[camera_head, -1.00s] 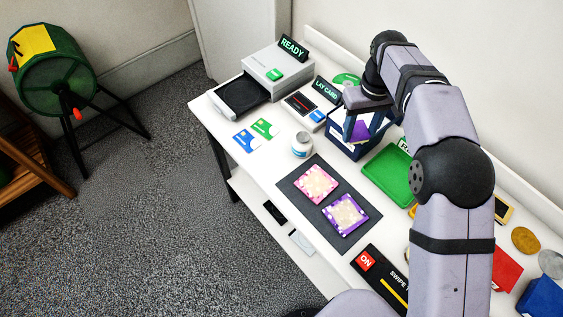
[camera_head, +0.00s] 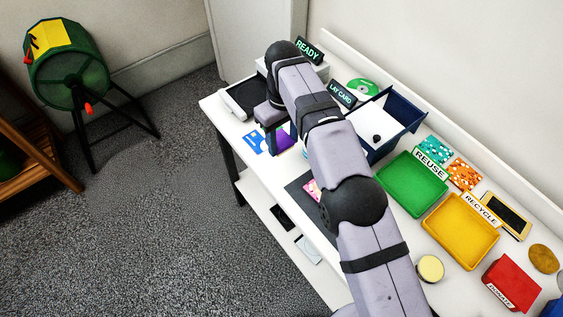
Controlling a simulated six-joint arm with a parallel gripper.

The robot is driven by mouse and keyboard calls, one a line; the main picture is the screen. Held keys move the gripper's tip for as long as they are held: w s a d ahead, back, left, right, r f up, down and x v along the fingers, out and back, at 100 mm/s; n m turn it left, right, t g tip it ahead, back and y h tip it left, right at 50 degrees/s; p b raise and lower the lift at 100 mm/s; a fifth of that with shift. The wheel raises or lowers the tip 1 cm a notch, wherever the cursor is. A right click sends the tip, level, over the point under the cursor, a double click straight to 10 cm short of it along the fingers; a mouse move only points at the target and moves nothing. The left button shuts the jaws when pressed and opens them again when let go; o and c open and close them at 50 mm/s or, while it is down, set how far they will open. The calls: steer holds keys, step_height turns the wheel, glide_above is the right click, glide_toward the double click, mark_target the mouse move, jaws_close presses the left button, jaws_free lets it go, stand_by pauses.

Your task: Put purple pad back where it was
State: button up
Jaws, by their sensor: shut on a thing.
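My gripper (camera_head: 275,140) is over the left part of the white table, shut on a flat purple pad (camera_head: 285,138). The pad is partly hidden by the fingers and arm. It is held near the blue card (camera_head: 253,143); whether it touches the table cannot be told. A corner of a pink patterned square (camera_head: 312,189) shows on the mat. The purple patterned square seen on the mat earlier is now hidden.
The navy bin (camera_head: 411,112) stands right of my arm. Green (camera_head: 413,204) and yellow (camera_head: 461,251) trays follow, with a red box (camera_head: 512,283) beyond. The black-topped station (camera_head: 243,97) and LAY CARD sign (camera_head: 342,94) are at the back. The table's left edge is close to my gripper.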

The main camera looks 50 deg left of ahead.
steer(key=p, duration=0.2)
glide_above(283, 168)
steer(key=shift+f, duration=4.7)
steer(key=shift+f, duration=0.2)
steer(key=o, duration=1.1)
steer(key=shift+r, duration=0.1)
step_height(283, 168, up, 12)
steer(key=shift+r+b, duration=0.15)
steer(key=shift+b, duration=0.35)
steer(key=shift+w, duration=0.1)
